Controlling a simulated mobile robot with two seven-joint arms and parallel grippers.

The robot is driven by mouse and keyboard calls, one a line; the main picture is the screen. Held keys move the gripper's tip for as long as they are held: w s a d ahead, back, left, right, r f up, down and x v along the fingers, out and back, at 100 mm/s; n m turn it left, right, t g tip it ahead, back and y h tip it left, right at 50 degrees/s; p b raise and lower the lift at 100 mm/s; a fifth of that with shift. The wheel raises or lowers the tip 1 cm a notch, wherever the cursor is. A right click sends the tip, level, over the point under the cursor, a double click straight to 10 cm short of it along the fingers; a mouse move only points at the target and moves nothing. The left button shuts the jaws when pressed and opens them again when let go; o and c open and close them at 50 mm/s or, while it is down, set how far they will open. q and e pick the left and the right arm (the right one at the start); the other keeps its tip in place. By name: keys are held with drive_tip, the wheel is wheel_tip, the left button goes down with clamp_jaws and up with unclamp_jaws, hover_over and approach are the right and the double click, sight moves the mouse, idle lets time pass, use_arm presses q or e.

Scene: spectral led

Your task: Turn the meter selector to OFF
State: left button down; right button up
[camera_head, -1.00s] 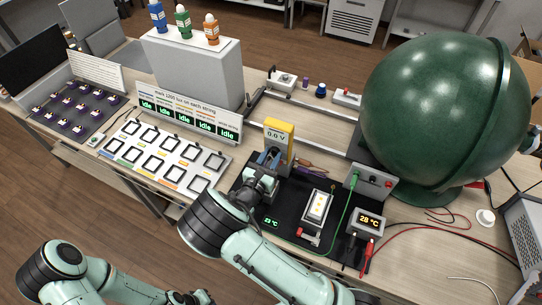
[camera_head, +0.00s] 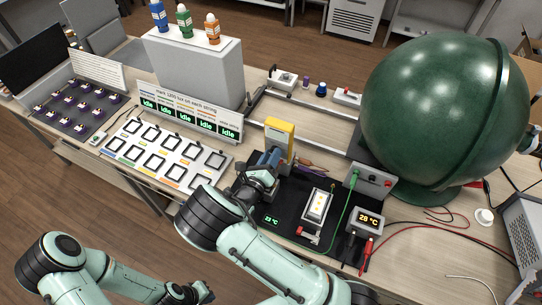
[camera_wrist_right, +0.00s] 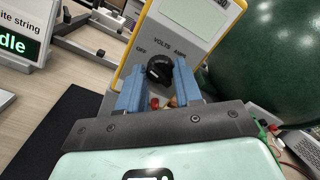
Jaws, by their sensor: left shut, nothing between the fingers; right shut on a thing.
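The yellow meter (camera_head: 280,133) stands upright on the bench. In the right wrist view its grey face (camera_wrist_right: 190,48) carries a black selector knob (camera_wrist_right: 159,71), with OFF marked at its left, VOLTS above and AMPS to the right. My right gripper (camera_head: 270,160) is at the meter's front; its blue fingers (camera_wrist_right: 160,85) are shut on the selector knob, one on each side. I cannot tell clearly which mark the knob points at. My left gripper (camera_head: 203,293) is shut and empty, low in the head view, away from the meter.
A large green sphere (camera_head: 440,110) stands to the right. A tray of square frames (camera_head: 160,150) is to the left.

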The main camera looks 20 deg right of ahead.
drive_tip(key=shift+n, duration=0.3)
drive_tip(key=o, duration=1)
drive_tip(key=shift+o, duration=0.2)
drive_tip(key=shift+a, duration=0.1)
use_arm(q)
drive_tip(key=s+f+b, duration=0.2)
drive_tip(key=s, duration=0.1)
drive_tip(key=shift+f, duration=0.3)
use_arm(e)
drive_tip(key=v, duration=1.3)
drive_tip(key=shift+s, duration=0.15)
drive_tip(key=shift+a, duration=0.1)
use_arm(q)
drive_tip(key=shift+s, duration=0.1)
